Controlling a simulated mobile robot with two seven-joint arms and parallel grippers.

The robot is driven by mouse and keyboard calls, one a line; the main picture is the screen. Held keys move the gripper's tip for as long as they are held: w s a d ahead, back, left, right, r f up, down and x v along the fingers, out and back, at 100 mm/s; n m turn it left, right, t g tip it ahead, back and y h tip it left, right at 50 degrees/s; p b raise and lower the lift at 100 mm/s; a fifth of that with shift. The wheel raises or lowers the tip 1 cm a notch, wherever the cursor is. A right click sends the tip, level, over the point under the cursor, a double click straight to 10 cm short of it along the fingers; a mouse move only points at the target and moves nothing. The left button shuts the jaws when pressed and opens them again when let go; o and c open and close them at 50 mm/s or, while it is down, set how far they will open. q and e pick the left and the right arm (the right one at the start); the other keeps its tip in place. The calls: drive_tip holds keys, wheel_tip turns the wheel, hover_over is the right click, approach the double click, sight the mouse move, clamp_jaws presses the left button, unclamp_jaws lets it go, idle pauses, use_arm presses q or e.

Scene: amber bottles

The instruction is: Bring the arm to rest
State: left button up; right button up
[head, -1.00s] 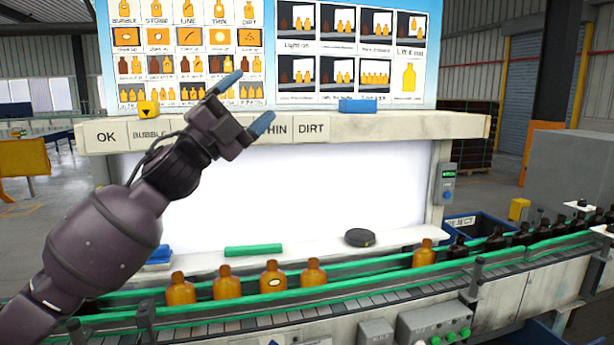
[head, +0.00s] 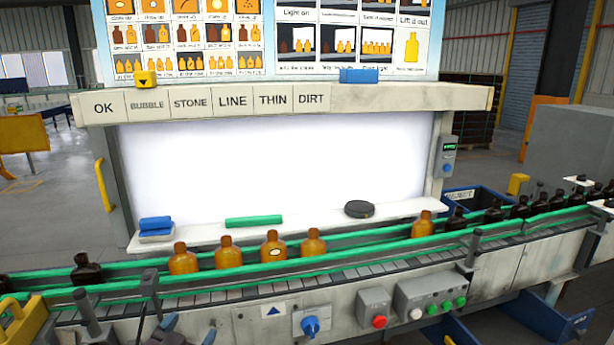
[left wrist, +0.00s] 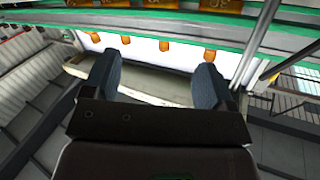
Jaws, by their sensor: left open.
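My left gripper (head: 188,331) is low at the bottom edge of the head view, in front of the conveyor, with only its blue fingertips and a little more showing. In the left wrist view the left gripper (left wrist: 155,78) has its two fingers wide apart, with nothing between them. Several amber bottles (head: 228,253) stand upright on the conveyor (head: 340,272) before the bright panel (head: 270,165); one has a pale oval mark. My right gripper is in neither view.
A label rail (head: 400,98) carries a yellow marker (head: 146,79) and a blue one (head: 359,76). Dark bottles (head: 495,213) line the belt at right. A black puck (head: 359,209) and green bar (head: 254,221) lie on the ledge. Control boxes (head: 430,296) stick out in front.

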use_arm(q)
drive_tip(key=s+a+f+n+g+y, duration=0.1)
drive_tip(key=s+a+f+n+g, duration=0.1)
drive_tip(key=s+f, duration=0.7)
drive_tip(key=s+a+f+n+g+y, duration=0.2)
drive_tip(key=s+f+g, duration=0.1)
drive_tip(key=s+f, duration=0.7)
drive_tip(key=s, duration=0.3)
drive_tip(key=shift+s+a, duration=0.3)
drive_tip(key=shift+a, duration=0.05)
drive_tip(key=shift+f, duration=0.1)
